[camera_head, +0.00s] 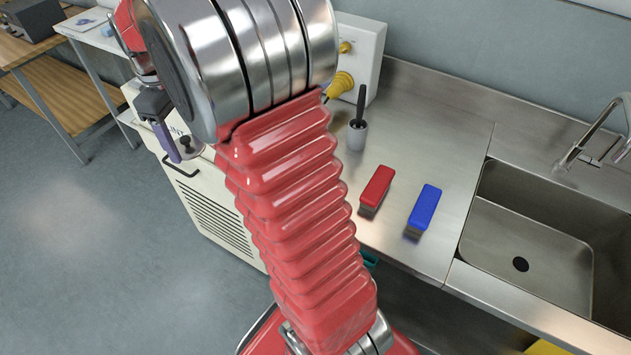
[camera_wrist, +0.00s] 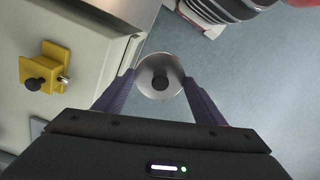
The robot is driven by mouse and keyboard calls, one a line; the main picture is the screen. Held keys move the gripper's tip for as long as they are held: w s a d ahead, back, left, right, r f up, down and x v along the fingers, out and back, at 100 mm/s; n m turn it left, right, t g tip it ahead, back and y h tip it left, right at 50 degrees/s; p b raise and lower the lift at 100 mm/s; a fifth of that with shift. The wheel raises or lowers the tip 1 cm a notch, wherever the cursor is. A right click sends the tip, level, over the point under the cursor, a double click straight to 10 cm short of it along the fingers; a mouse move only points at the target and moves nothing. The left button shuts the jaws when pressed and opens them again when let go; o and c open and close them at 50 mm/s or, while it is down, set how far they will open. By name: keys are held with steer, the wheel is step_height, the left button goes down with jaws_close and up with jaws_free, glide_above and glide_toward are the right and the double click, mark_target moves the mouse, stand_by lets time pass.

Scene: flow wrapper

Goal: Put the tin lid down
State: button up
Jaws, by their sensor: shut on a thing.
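The tin lid (camera_wrist: 147,72) is a round pale metal disc with a dark knob at its centre, seen face-on in the wrist view. My gripper (camera_wrist: 158,86) is shut on it, with one purple finger at each side of its rim. Below and beyond the lid in that view is grey floor. In the head view my gripper (camera_head: 170,138) is at the upper left, beside the cream machine's front. The lid is small and partly hidden there. No tin can be made out in either view.
A steel counter (camera_head: 415,130) holds a red brush (camera_head: 377,187), a blue brush (camera_head: 424,207) and a grey cup (camera_head: 357,134) with a black handle. A sink (camera_head: 525,240) is at the right. A yellow block (camera_wrist: 45,65) juts from the cream machine (camera_wrist: 85,25). Tables stand far left.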

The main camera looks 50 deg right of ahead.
steer(key=s+d+n, duration=0.5)
steer(key=s+d, duration=0.3)
steer(key=s, duration=0.4)
steer(key=s+d+f+n, duration=0.1)
steer(key=s+d+n, duration=0.4)
steer(key=s, duration=0.8)
steer(key=d, duration=0.3)
steer(key=shift+d+f, duration=0.15)
steer(key=shift+f, duration=3.1)
steer(key=shift+f, duration=1.9)
